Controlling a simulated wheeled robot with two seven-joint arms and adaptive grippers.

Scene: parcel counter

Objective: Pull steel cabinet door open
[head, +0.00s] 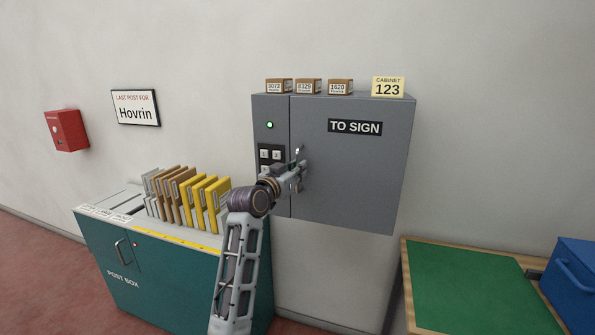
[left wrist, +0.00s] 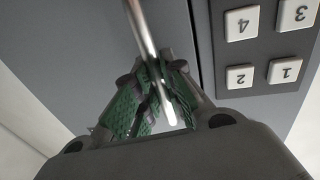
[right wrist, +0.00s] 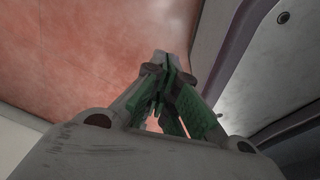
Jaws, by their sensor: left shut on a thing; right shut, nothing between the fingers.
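The grey steel cabinet (head: 262,210) hangs on the wall, with a "TO SIGN" label on its door (head: 350,185). The door looks closed, flush with the frame. My left gripper (head: 298,170) is at the door's left edge, beside the keypad (head: 264,153). In the left wrist view, its green-padded fingers (left wrist: 158,92) are shut on the bar-shaped door handle (left wrist: 147,30); the handle's lower end sticks out past them. The handle's top (head: 298,149) shows in the head view. My right gripper (right wrist: 170,85) is shut and empty over the red floor, outside the head view.
Several small parcels (head: 308,86) and a yellow "CABINET 123" sign (head: 388,87) stand on the cabinet. A teal post box (head: 165,275) with upright envelopes is below left. A table with a green mat (head: 470,290) and a blue bin (head: 572,280) is at the right.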

